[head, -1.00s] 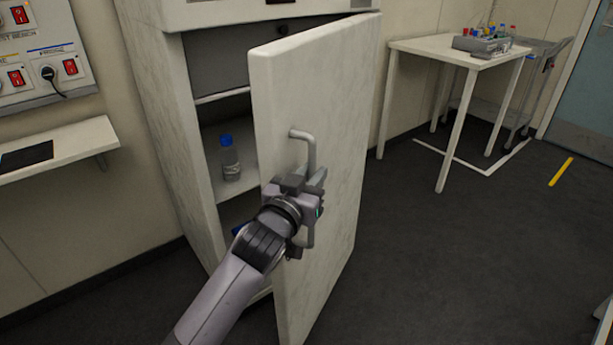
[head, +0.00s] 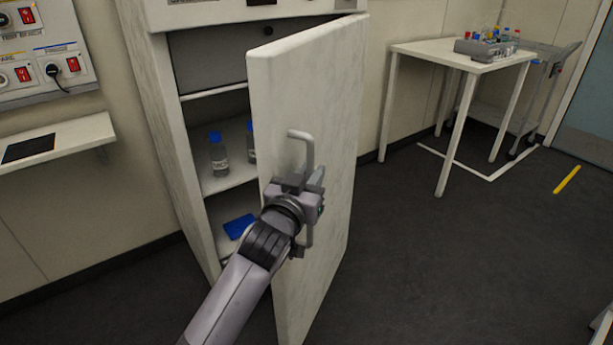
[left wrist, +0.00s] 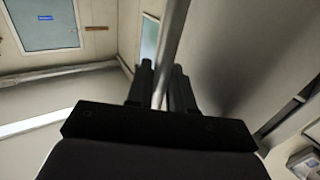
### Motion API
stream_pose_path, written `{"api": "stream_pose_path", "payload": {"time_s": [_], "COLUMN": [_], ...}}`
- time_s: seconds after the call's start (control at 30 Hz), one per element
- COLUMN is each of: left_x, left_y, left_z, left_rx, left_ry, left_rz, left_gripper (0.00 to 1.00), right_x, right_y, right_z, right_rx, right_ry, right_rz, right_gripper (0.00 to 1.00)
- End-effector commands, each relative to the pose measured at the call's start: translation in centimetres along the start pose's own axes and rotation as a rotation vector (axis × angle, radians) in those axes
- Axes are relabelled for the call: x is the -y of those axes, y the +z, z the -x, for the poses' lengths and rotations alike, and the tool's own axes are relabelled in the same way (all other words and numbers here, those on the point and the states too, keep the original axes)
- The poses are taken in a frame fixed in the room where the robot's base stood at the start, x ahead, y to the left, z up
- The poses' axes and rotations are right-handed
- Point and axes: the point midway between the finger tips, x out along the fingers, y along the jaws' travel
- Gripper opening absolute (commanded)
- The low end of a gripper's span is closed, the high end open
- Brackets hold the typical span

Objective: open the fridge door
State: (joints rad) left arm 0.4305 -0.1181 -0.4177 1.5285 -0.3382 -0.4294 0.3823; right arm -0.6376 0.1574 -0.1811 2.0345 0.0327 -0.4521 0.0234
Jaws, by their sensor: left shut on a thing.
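The white fridge (head: 172,130) stands against the back wall with its door (head: 320,85) partly open, hinged on the right. A grey bar handle (head: 305,143) runs upright on the door's outer face. My left gripper (head: 309,183) is shut on this handle around its middle. In the left wrist view the handle bar (left wrist: 170,55) passes between the fingers (left wrist: 160,88). Through the gap, a blue-capped bottle (head: 219,155) stands on a shelf. A second bottle (head: 251,142) is partly hidden by the door. My right gripper is not in view.
A blue item (head: 238,227) lies on a lower shelf. A white side table (head: 440,56) with a rack of colourful-capped vessels (head: 487,47) stands at the back right, beside a cart (head: 540,85). A wall shelf (head: 60,142) juts out left. The floor right of the door is clear.

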Motion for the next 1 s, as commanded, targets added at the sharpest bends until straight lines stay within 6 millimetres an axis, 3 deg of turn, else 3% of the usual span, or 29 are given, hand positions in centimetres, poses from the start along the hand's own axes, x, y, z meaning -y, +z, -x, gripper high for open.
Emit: {"api": "stream_pose_path", "payload": {"time_s": [0.8, 0.83, 0.87, 1.0], "left_x": [-0.31, -0.31, -0.31, -0.31], "left_y": [-0.03, -0.03, -0.03, -0.03], "left_z": [-0.32, -0.32, -0.32, -0.32], "left_rx": [0.0, 0.0, 0.0, 0.0], "left_ry": [0.0, 0.0, 0.0, 0.0], "left_rz": [-0.001, -0.001, -0.001, -0.001], "left_gripper": [0.0, 0.28, 0.38, 0.38], "right_x": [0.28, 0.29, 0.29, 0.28], "right_y": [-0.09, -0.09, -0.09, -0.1], "right_z": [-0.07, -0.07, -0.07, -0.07], "right_rx": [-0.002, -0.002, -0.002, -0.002], "right_ry": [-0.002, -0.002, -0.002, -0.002], "right_rz": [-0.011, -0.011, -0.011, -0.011], "right_gripper": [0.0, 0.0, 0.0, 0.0]}}
